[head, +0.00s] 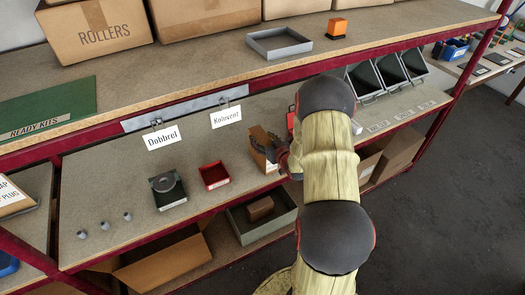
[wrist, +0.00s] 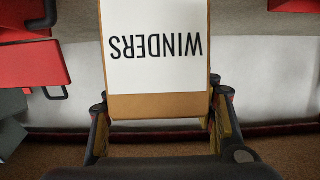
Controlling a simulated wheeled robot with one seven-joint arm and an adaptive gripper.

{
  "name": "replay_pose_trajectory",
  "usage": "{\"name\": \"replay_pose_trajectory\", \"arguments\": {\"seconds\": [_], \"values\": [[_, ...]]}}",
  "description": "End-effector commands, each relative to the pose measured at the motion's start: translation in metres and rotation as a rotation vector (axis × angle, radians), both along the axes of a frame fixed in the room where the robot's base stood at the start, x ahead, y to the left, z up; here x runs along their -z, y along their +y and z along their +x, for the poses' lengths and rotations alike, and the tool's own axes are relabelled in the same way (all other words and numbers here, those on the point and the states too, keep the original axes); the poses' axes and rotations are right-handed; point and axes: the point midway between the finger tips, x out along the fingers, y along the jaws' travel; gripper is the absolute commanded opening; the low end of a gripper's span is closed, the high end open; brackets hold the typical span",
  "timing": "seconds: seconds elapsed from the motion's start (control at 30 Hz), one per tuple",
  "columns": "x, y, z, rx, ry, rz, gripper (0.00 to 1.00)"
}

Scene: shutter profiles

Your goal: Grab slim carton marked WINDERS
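The slim carton marked WINDERS (wrist: 155,102) is brown with a white label, which reads upside down in the wrist view. In the head view the carton (head: 263,158) stands near the front edge of the middle shelf, partly covered by my gripper (head: 272,146). In the wrist view my gripper (wrist: 160,108) has its fingers spread wide, one on each side of the carton's near end. A narrow gap seems to show at the right finger; contact at the left finger cannot be told.
A red tray (head: 214,175) and a dark box with a grey ring (head: 168,189) stand left of the carton. A grey bin (head: 250,222) is on the shelf below. Tilted dark bins (head: 392,72) stand to the right. Hanging signs and the upper shelf are overhead.

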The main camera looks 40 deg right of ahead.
Motion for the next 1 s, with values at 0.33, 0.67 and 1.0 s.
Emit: {"name": "replay_pose_trajectory", "arguments": {"seconds": [0.33, 0.67, 1.0], "values": [[0.0, 0.0001, -0.0002, 0.0, 0.0, 0.0, 0.34], [0.0, 0.0001, -0.0002, 0.0, 0.0, 0.0, 0.15], [0.0001, 0.0001, -0.0002, 0.0, 0.0, 0.0, 0.0]]}}
